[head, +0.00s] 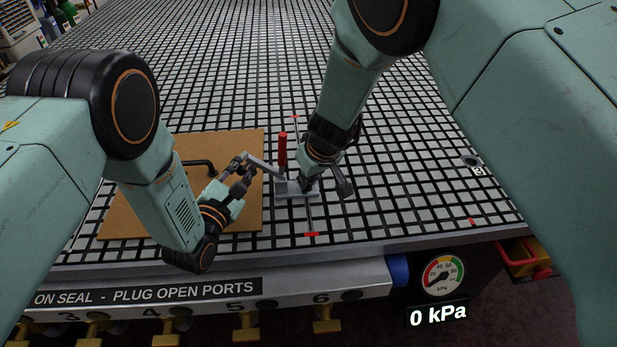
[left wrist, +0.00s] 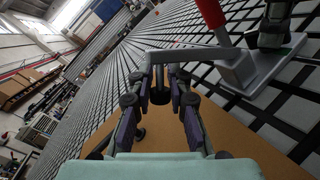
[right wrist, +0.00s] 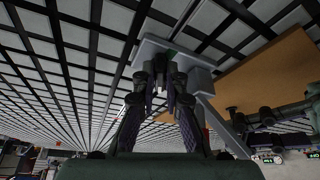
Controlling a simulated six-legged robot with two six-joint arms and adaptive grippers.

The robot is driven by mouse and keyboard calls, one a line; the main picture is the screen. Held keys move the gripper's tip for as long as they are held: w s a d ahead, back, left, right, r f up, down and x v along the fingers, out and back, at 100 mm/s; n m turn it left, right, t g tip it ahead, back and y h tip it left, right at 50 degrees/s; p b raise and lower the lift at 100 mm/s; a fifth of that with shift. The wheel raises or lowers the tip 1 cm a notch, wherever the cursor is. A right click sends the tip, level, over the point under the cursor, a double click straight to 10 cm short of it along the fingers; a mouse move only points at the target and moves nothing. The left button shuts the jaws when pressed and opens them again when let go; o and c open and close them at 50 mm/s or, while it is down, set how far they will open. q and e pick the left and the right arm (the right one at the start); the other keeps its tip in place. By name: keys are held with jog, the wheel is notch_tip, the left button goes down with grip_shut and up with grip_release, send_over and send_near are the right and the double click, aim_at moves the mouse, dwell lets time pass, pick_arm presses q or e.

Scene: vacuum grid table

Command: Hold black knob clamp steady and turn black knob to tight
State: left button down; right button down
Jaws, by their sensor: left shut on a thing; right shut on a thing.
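The clamp has a grey base (head: 297,189) on the grid table, an upright red handle (head: 282,150) and a grey arm (head: 262,165) reaching left over the board. My left gripper (head: 242,172) is shut at the free end of this arm. In the left wrist view a dark cylinder, seemingly the black knob (left wrist: 160,92), sits between its fingers below the arm (left wrist: 195,53). My right gripper (head: 307,184) points down and is shut on the clamp at its base, which also shows in the right wrist view (right wrist: 150,50). The fingers hide the exact part gripped.
A brown board (head: 245,215) lies under the left gripper, with a black bent handle (head: 203,164) on it. Red marks (head: 311,234) lie on the table (head: 400,200) near the base. A gauge (head: 443,276) on the front reads 0 kPa. The table behind is clear.

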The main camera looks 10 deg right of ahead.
jog(key=c, duration=1.4)
grip_release()
jog(key=n, duration=0.1)
jog(key=n+y, duration=0.1)
jog(key=n, duration=0.1)
jog(key=n+g, duration=0.1)
jog(key=shift+w+d+y, duration=0.2)
jog(key=shift+d+y, duration=0.05)
jog(key=shift+y, duration=0.05)
jog(key=n, duration=0.1)
jog(key=n+g, duration=0.1)
jog(key=n, duration=0.1)
jog(key=n+y, duration=0.1)
jog(key=n, duration=0.1)
jog(key=shift+w+d+g, duration=0.15)
jog(key=shift+w+g, duration=0.15)
jog(key=d+r+m+g, duration=0.1)
jog(key=d+r+m, duration=0.3)
jog(key=r+m, duration=0.7)
notch_tip(320, 180, up, 2)
jog(key=shift+r, duration=0.1)
jog(key=shift+s, duration=0.1)
